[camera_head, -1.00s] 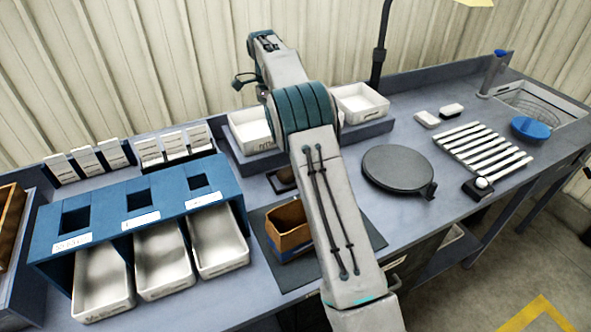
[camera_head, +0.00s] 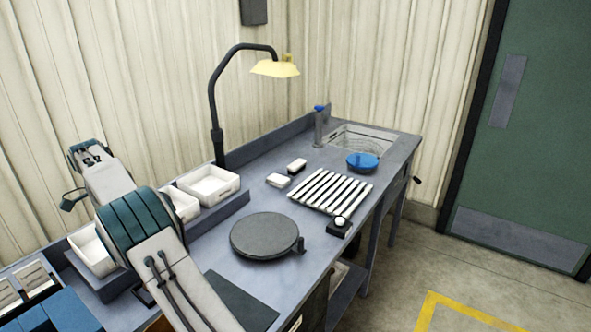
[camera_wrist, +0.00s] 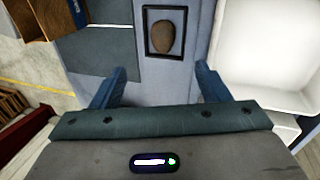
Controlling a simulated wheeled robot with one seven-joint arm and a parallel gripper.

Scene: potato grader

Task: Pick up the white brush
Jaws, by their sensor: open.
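Two small white blocks lie on the bench between the white trays and the slatted rack in the head view. The farther one (camera_head: 297,165) has a dark underside and looks like the white brush; the nearer one (camera_head: 278,180) looks plain white. At this size I cannot be sure which is the brush. My gripper (camera_wrist: 160,74) shows in the wrist view with its two blue fingers apart and nothing between them. It is above the bench near a brown potato (camera_wrist: 165,37) in a dark square frame, away from both blocks. My arm hides the gripper in the head view.
A round dark turntable (camera_head: 265,235), a white slatted rack (camera_head: 330,191), a blue bowl (camera_head: 362,162) and a sink basin (camera_head: 365,138) occupy the bench. White trays (camera_head: 208,187) and a lamp post (camera_head: 217,145) stand at the back. Bare bench surrounds the two blocks.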

